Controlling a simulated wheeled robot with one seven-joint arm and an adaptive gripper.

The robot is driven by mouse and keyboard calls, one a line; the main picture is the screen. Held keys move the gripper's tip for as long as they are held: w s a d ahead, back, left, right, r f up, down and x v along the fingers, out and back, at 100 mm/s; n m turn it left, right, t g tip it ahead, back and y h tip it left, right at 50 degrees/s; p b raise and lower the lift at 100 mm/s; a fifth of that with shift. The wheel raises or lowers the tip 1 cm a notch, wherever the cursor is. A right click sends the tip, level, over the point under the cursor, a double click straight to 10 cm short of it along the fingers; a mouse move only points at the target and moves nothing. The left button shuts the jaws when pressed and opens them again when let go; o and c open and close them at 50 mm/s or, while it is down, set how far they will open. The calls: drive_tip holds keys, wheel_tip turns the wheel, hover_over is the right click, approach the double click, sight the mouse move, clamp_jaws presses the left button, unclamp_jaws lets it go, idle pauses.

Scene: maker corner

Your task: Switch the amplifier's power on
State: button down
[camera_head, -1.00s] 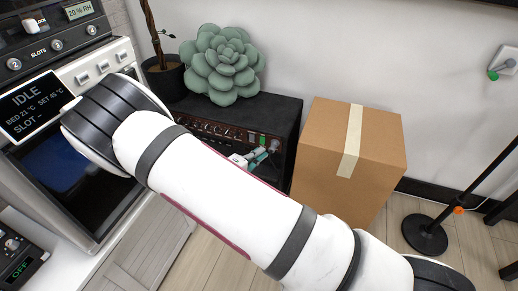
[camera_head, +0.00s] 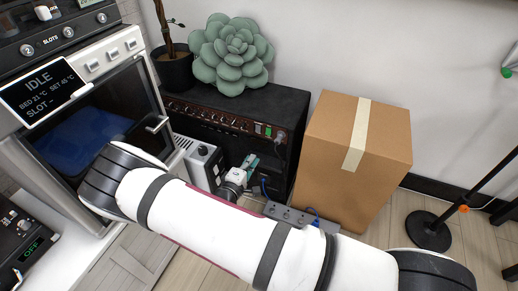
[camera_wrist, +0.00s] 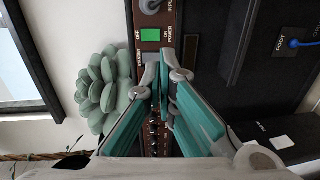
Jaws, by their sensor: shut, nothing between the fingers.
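The amplifier (camera_head: 285,103) is a black box with a brown control panel, standing on the floor against the wall. I cannot tell which way the switch is tipped. My gripper (camera_wrist: 164,72) has grey tips and teal fingers. It is shut and empty, its tips just below the green switch in the wrist view. My gripper shows small in the head view (camera_head: 250,162), in front of the panel's right end. Contact cannot be told.
A succulent (camera_head: 232,55) sits on the amplifier. A cardboard box (camera_head: 345,150) stands close to its right. A blue plug (camera_wrist: 294,43) sits in the foot jack. A machine (camera_head: 90,95) stands at left.

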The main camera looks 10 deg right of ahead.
sight(268, 135)
drive_tip(key=b+x, duration=0.4)
drive_tip(key=x, duration=0.9)
drive_tip(key=shift+w+d, duration=0.1)
drive_tip(key=shift+w, duration=0.05)
